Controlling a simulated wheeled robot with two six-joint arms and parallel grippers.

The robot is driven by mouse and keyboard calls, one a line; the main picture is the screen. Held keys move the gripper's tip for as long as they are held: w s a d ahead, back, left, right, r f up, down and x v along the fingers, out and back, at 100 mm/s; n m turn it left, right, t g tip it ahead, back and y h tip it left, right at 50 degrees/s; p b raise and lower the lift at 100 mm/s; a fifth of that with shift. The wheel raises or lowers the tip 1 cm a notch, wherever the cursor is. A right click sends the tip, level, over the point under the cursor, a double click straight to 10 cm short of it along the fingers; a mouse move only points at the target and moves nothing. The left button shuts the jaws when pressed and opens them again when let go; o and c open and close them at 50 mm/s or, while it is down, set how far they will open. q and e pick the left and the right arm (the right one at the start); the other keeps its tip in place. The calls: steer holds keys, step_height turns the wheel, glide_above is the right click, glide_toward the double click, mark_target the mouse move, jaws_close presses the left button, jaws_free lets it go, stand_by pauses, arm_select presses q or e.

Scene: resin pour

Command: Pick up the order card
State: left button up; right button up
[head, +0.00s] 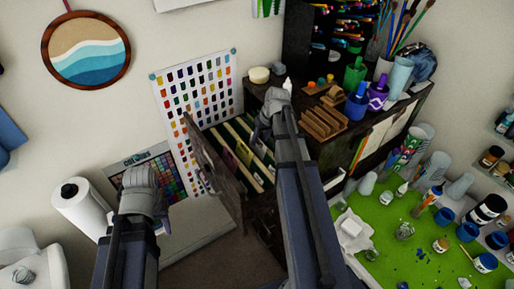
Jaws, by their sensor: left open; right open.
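I cannot pick out the order card for certain. An open drawer (215,160) of the dark cabinet holds several upright files or cards (228,159) with green, yellow and pale edges. My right gripper (273,104) is over the drawer's right side, by the cabinet top, and looks empty. My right forearm hides part of the drawer and cabinet front. My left gripper (140,180) is to the left of the drawer, in front of a colour chart board (150,165), and looks empty. Both grippers are open, though their fingertips are hard to make out.
The dark cabinet (340,148) carries wooden blocks (322,122), bottles (357,102) and brushes. Papers (385,135) stand in its side. A green mat (385,215) with jars and cups is at right. A paper roll (80,205) stands at left. A colour chart (195,90) hangs behind.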

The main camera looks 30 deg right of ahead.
steer(key=shift+f, duration=0.1)
steer(key=shift+c, duration=0.3)
jaws_close()
